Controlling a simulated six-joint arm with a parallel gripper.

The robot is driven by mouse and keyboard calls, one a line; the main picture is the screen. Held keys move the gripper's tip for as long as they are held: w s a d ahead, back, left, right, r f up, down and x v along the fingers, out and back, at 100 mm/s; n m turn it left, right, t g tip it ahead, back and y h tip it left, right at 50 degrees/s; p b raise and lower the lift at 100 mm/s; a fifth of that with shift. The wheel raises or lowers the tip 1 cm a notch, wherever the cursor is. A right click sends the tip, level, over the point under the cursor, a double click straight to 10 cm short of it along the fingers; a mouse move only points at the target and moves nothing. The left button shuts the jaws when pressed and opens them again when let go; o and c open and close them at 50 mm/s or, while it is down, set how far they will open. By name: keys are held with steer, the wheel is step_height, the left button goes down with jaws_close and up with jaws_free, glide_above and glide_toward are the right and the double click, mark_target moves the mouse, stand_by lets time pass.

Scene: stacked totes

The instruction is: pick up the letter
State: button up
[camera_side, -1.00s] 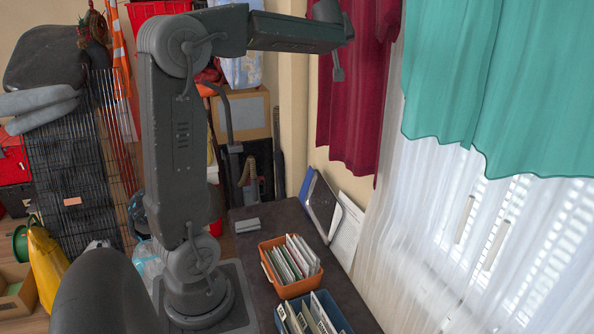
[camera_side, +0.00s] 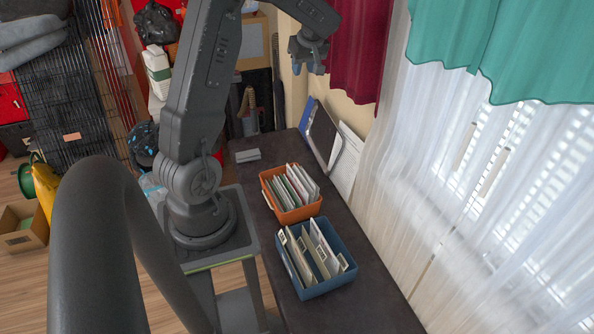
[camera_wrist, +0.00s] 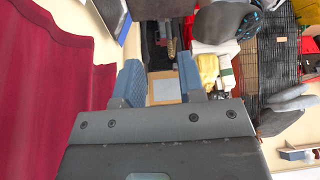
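Several white and pale letters stand upright in an orange tote (camera_side: 292,217), and more letters stand in a blue tote (camera_side: 326,286) in front of it in the side view. Which letter is the one named cannot be told. My gripper (camera_side: 307,68) hangs high over the far end of the table, above and behind both totes and apart from them. In the wrist view my gripper (camera_wrist: 160,78) shows two blue fingers spread apart with nothing between them. No letter or tote shows in the wrist view.
The dark table (camera_side: 372,305) runs along the curtained window. A small grey block (camera_side: 248,155) lies at its far left. A dark framed panel (camera_side: 324,136) and white sheets (camera_side: 347,160) lean against the wall. A red curtain (camera_side: 358,50) hangs close to my gripper.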

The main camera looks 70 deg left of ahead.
step_height(320, 180, down, 34)
glide_above(297, 188)
steer(key=d, duration=0.1)
steer(key=f, duration=0.7)
steer(key=shift+w+d+f, duration=0.15)
steer(key=shift+d+f, duration=0.05)
steer(key=shift+f, duration=0.1)
steer(key=shift+x, duration=3.2)
steer(key=shift+d+f, duration=0.1)
steer(key=shift+d, duration=0.05)
jaws_close()
